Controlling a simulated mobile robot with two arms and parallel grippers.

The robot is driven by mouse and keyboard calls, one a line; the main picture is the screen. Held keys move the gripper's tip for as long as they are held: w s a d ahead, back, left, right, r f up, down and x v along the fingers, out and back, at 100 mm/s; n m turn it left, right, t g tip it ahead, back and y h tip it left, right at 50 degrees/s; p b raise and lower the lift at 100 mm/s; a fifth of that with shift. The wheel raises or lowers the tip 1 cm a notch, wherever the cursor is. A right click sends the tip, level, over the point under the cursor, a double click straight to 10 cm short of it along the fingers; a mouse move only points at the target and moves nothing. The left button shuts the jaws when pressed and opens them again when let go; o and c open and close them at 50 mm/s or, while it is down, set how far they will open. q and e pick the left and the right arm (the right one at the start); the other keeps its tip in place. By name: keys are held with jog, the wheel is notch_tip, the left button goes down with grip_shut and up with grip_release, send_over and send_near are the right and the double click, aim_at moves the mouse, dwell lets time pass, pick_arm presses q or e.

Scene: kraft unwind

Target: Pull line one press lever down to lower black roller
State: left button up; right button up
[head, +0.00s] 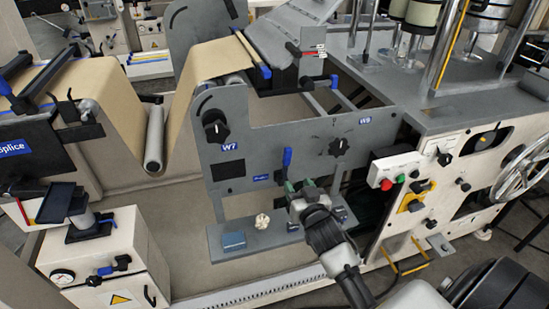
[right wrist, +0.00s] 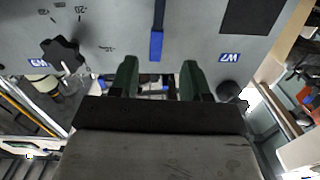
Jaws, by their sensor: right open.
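The press lever (head: 287,158) has a blue handle that stands upright on the front of the grey panel (head: 330,120), beside a small blue label (head: 261,178). In the right wrist view the blue lever end (right wrist: 156,45) hangs at the top middle, as that view is upside down. My right gripper (head: 301,187) is open and empty just below and to the right of the lever in the head view. Its green fingers (right wrist: 159,78) are spread to either side of the lever's line, apart from it. I cannot make out the black roller. My left gripper is not in view.
Black knobs near W7 (head: 215,126) and W9 (head: 339,147) stick out of the panel on either side. A red and green button box (head: 396,171) stands to the right.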

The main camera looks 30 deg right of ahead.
aim_at(288, 158)
jog(key=w, duration=0.1)
jog(key=w+d+r, duration=0.1)
jog(key=w+r, duration=0.1)
jog(key=w, duration=0.1)
jog(key=shift+w+d+r, duration=0.1)
jog(key=shift+d+r, duration=0.05)
jog(key=shift+d, duration=0.25)
jog(key=x, duration=0.6)
jog(key=shift+w, duration=0.2)
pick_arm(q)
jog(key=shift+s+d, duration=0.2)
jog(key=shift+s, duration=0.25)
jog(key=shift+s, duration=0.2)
pick_arm(e)
grip_shut()
